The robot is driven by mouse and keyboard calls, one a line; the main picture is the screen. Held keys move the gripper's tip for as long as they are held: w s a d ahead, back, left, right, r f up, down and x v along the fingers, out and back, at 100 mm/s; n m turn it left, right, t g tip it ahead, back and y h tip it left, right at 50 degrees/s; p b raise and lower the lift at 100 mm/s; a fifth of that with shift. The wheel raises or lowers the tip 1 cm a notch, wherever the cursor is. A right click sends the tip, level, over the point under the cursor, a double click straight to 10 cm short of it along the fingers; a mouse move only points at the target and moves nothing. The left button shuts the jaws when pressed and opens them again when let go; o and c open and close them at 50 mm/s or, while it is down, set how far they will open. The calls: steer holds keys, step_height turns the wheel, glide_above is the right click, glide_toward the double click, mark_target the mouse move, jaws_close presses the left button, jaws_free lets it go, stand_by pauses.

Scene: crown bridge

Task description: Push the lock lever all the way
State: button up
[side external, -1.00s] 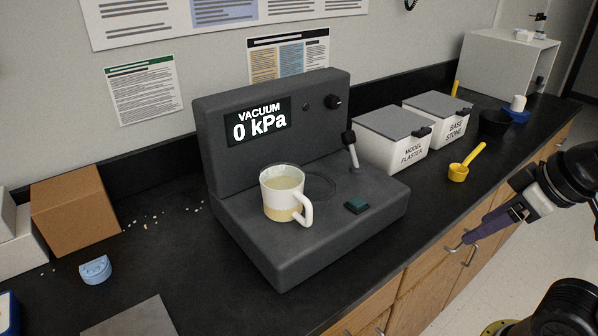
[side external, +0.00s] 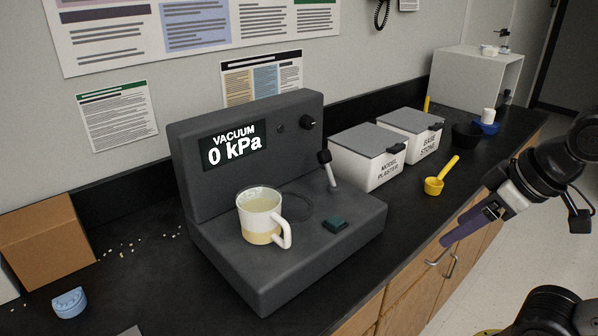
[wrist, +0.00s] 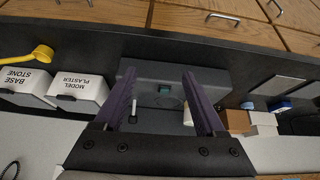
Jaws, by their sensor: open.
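The lock lever (side external: 327,170), a light stem with a black knob, stands tilted on the dark grey vacuum machine (side external: 300,270), to the right of a white cup (side external: 259,217). The machine's display (side external: 235,146) reads "VACUUM 0 kPa". In the wrist view the lever's pale stem (wrist: 133,108) shows between my fingers, beside the left one. My gripper (side external: 445,241) is to the right of the machine, apart from it and from the lever. In the wrist view my gripper (wrist: 160,90) has its two purple fingers spread with nothing held.
A cardboard box (side external: 45,240) and blue mould (side external: 68,302) lie left.

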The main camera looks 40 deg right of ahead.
steer(key=w+r, duration=0.8)
steer(key=r, duration=0.2)
steer(key=w+d+r, duration=0.2)
steer(key=w+r, duration=0.3)
steer(key=w, duration=0.5)
steer(key=g, duration=0.1)
glide_above(325, 150)
steer(key=s, duration=0.5)
step_height(325, 150, down, 6)
steer(key=x, duration=1.3)
steer(key=shift+d+f, duration=0.2)
steer(key=shift+f, duration=0.05)
jaws_close()
